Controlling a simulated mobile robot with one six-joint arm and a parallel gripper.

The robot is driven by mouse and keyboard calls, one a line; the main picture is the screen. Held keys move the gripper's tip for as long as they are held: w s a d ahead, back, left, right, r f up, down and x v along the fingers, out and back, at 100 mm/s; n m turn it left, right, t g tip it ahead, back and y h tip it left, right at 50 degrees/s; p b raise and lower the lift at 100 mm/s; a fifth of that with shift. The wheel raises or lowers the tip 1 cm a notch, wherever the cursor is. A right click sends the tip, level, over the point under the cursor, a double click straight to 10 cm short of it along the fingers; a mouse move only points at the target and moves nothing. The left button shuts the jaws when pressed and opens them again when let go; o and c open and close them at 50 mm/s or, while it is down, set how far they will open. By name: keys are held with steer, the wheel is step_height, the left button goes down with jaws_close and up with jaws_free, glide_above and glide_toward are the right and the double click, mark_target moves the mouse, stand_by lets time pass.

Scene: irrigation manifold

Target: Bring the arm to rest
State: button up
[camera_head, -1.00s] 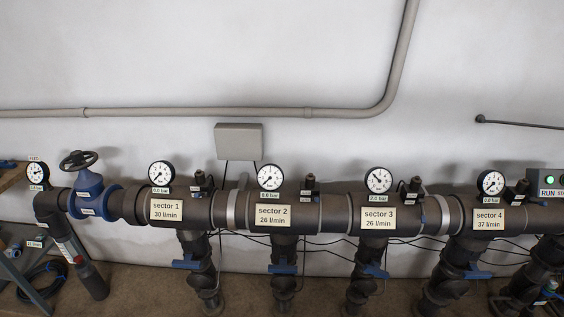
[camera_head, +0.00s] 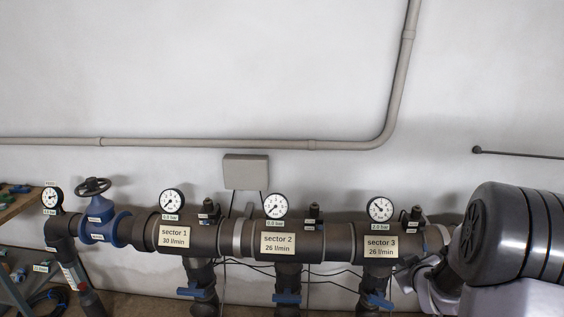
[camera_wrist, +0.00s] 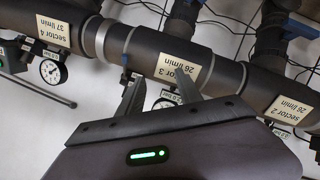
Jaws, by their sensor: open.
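My arm (camera_head: 505,245) shows large at the right of the head view, in front of the manifold, and hides the sector 4 part. My gripper (camera_wrist: 157,80) is in the wrist view, its two fingers apart with nothing between them. The fingers point toward the manifold pipe near the sector 3 label (camera_wrist: 177,70), which appears upside down. Whether they touch the pipe cannot be told. The gripper is not clearly visible in the head view.
The dark manifold pipe (camera_head: 340,243) runs along the wall with gauges, small valves and blue-handled branches. A blue valve with a black handwheel (camera_head: 93,186) is at left. A grey box (camera_head: 246,171) and conduit (camera_head: 220,142) are on the wall.

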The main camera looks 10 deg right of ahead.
steer(key=s+a+r+m+g+y, duration=0.1)
steer(key=s+a+r+m, duration=0.15)
steer(key=a+r, duration=0.4)
steer(key=s+a+r+m+g+y, duration=0.1)
steer(key=s+a+r, duration=0.2)
steer(key=a+r, duration=0.35)
steer(key=s+a+r+m+g+y, duration=0.2)
steer(key=s+a+m+y, duration=0.1)
steer(key=s+a, duration=1.8)
steer(key=shift+s+a+y, duration=0.3)
steer(key=shift+s+y, duration=0.05)
steer(key=shift+y, duration=0.55)
